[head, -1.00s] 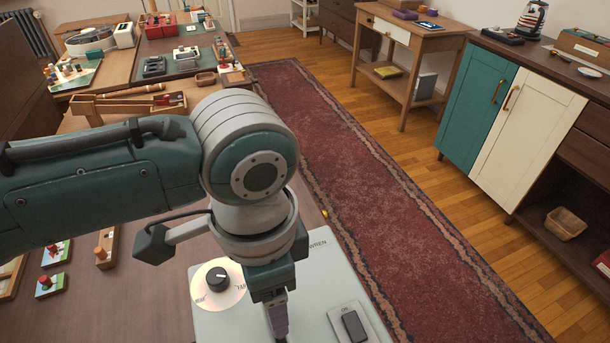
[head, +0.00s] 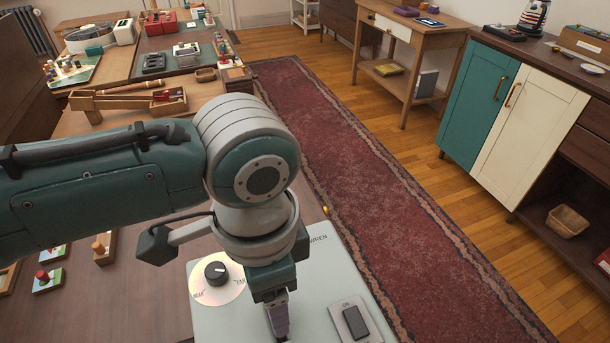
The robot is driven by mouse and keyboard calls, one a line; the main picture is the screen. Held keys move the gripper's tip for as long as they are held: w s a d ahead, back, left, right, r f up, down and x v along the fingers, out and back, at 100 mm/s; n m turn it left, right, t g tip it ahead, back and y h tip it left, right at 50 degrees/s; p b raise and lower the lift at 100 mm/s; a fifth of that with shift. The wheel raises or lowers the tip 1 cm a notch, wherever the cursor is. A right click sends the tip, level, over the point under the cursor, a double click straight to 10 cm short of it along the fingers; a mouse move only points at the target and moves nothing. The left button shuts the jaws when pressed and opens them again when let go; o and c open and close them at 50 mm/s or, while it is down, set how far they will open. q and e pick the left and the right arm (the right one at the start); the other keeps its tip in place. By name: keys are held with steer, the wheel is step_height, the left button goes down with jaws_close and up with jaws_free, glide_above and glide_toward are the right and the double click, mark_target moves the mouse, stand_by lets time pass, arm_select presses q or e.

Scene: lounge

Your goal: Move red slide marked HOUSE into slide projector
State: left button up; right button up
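A pale grey device (head: 318,292) marked WREN, with a black dial (head: 215,271) on a light disc and an ON switch (head: 355,322), sits at the bottom middle; it looks like the slide projector. My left gripper (head: 278,322) points down over the device, between dial and switch. Its fingers are seen edge-on, so I cannot tell whether they are open or hold anything, or whether they touch the device. A small card with a red knob (head: 44,277) lies on the table at left; I can read no marking. I cannot make out a slide marked HOUSE. My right gripper is out of view.
A wooden block with a peg (head: 102,249) stands by the card. Behind my arm are a wooden tray (head: 120,102) and tables with small objects. A red rug (head: 400,210) covers the floor to the right. A teal and cream cabinet (head: 525,128) stands at far right.

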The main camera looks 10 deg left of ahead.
arm_select(q)
steer(key=shift+f+b, duration=1.7)
steer(key=shift+f, duration=0.75)
stand_by(0.5)
steer(key=shift+a+f, duration=0.1)
steer(key=shift+f, duration=0.1)
